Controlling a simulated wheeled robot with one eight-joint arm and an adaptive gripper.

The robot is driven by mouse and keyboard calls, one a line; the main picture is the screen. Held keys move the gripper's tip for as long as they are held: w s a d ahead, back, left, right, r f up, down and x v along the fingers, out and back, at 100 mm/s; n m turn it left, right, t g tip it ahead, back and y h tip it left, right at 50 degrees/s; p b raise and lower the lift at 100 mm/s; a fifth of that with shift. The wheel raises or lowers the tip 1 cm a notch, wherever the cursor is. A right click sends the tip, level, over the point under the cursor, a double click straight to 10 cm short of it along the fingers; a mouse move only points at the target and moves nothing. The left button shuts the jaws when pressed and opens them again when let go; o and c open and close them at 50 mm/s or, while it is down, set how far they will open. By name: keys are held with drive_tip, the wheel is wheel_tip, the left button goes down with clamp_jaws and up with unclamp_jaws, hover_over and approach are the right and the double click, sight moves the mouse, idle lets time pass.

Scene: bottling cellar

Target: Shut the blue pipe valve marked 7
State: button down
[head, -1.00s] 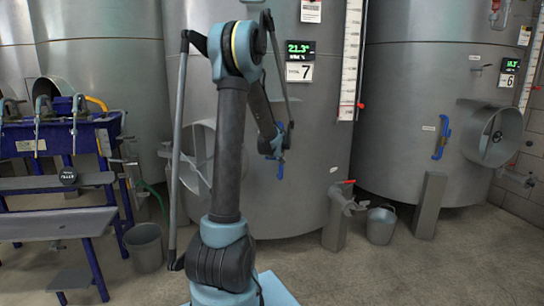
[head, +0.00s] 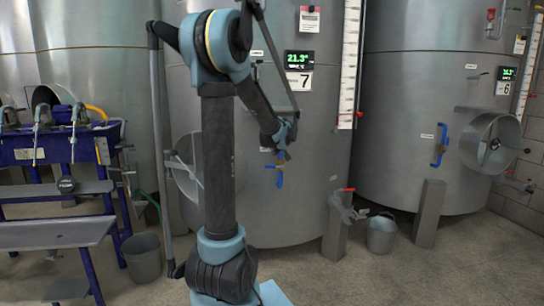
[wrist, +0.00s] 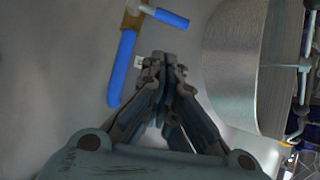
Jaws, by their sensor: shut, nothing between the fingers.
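The tank (head: 318,195) marked 7 on a white plate (head: 298,81) stands in the middle of the head view. A valve with a blue handle (head: 280,179) is low on its wall. In the wrist view the valve shows at the upper left, with a long bent blue lever (wrist: 122,65), a brass part (wrist: 133,16) and a shorter blue piece (wrist: 170,18). My gripper (wrist: 164,62) is shut and empty, its tips right of the long lever and below the short piece. I see no clear contact. In the head view my gripper (head: 281,153) partly hides the valve.
A round open hatch (wrist: 243,65) juts out right of my gripper in the wrist view. A red-handled tap (head: 347,190) and a bucket (head: 381,234) stand at the tank's lower right. Tank 6 (head: 400,165) has its own blue handle (head: 440,146). A blue bottling bench (head: 60,230) is at left.

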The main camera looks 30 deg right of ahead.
drive_tip(key=shift+v, duration=1.15)
drive_tip(key=s+a+f+n+g+y, duration=0.15)
drive_tip(key=s+a, duration=0.25)
drive_tip(key=a, duration=1.1)
drive_tip(key=s+a+f+n+g+y, duration=0.1)
drive_tip(key=s+a+f+g+y, duration=0.15)
drive_tip(key=a, duration=1.15)
drive_tip(key=s+a+f+g, duration=0.1)
drive_tip(key=s+a+f, duration=0.3)
drive_tip(key=s, duration=0.4)
drive_tip(key=s+a+f+g, duration=0.2)
drive_tip(key=s+a+f, duration=0.2)
drive_tip(key=s+a, duration=0.2)
drive_tip(key=s+a+f+n+g, duration=0.1)
drive_tip(key=s+a+f, duration=0.4)
drive_tip(key=s, duration=0.6)
drive_tip(key=shift+f, duration=0.1)
